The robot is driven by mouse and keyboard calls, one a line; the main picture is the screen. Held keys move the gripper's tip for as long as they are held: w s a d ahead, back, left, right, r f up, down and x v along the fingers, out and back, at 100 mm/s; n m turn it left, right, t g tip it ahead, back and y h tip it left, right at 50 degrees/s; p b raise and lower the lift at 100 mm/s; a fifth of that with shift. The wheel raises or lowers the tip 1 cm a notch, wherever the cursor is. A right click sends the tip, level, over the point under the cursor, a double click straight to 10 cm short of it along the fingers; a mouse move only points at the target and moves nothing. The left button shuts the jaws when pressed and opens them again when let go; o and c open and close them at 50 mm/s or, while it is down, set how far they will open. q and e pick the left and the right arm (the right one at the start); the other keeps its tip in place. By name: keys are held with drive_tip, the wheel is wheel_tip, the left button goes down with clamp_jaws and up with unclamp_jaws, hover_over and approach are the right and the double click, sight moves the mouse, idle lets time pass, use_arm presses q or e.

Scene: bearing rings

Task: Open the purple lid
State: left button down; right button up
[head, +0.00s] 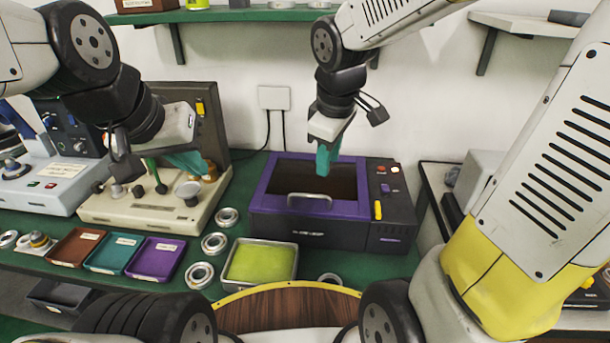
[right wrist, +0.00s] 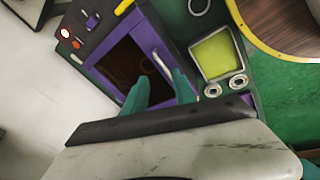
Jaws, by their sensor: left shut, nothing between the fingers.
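The purple lid (head: 262,190) lies flat on a dark box (head: 335,232), its purple frame around a dark panel. A silver handle (head: 310,198) stands at its front edge. My right gripper (head: 326,160) hangs above the back part of the lid, with its teal fingers pointing down. In the right wrist view its fingers are apart and empty (right wrist: 162,88), with the handle (right wrist: 162,62) showing beyond the gap. I cannot see contact with the lid. My left gripper (head: 198,165) is shut and empty over the beige machine at the left, away from the lid.
The beige machine (head: 150,205) stands left of the box. A tray with a yellow-green pad (head: 262,262) and several metal rings (head: 214,243) lie in front. Red, teal and purple trays (head: 155,259) are at the left. A shelf (head: 230,15) runs above the back.

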sight(309, 195)
drive_tip(key=w+a+f+n, duration=0.1)
drive_tip(key=f, duration=0.3)
drive_tip(key=w+a+f+n, duration=0.1)
drive_tip(key=w+f+n, duration=0.1)
drive_tip(key=f, duration=0.2)
drive_tip(key=w+a+f+n+g, duration=0.1)
drive_tip(key=f, duration=0.3)
drive_tip(key=shift+w+a+n+h, duration=0.15)
drive_tip(key=shift+w+n+h, duration=0.15)
drive_tip(key=shift+w, duration=0.05)
drive_tip(key=shift+c, duration=0.2)
clamp_jaws()
drive_tip(key=shift+r, duration=0.1)
idle(0.7)
